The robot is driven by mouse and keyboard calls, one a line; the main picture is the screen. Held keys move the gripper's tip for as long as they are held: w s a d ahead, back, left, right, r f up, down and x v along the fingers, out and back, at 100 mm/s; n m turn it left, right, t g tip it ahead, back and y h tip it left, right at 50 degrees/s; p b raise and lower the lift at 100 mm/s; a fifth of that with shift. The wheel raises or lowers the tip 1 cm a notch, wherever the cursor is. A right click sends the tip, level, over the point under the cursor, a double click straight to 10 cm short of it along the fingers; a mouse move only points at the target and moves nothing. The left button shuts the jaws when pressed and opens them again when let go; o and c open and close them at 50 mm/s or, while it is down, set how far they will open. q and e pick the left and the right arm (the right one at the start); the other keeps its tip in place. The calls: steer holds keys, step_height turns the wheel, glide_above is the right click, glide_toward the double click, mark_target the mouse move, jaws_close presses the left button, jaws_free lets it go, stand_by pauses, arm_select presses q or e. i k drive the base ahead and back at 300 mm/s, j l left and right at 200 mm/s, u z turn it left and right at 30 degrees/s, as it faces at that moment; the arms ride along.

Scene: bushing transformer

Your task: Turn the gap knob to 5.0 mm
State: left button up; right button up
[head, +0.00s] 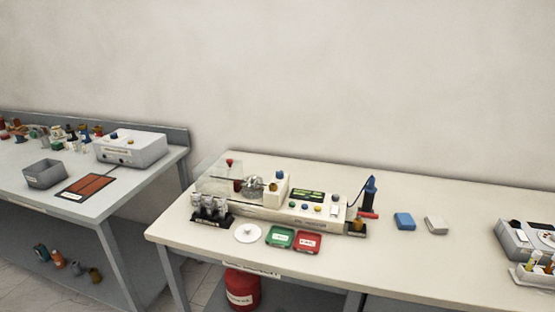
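A cream test device (300,211) stands on the middle table, with a clear-covered chamber (218,177) at its left end. A metal round part (253,184) sits beside the chamber. A brass-coloured knob (273,187) and a blue knob (280,174) are on the raised block right of it. A dark display (307,196) with small green marks is on the panel, too small to read. Several small coloured buttons or knobs (318,208) sit below it. I cannot tell which one is the gap knob, nor its setting. Neither of my grippers is in view.
In front of the device are a rack of glass vessels (211,212), a white disc (248,233), a green tray (280,238) and a red tray (308,242). A blue-handled probe (370,188) stands to its right.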

mark_target(279, 175)
steer(key=i+j+z, duration=0.1)
steer(key=i+z, duration=0.25)
steer(key=i+j+z, duration=0.25)
steer(key=i+z, duration=0.15)
steer(key=i, duration=0.15)
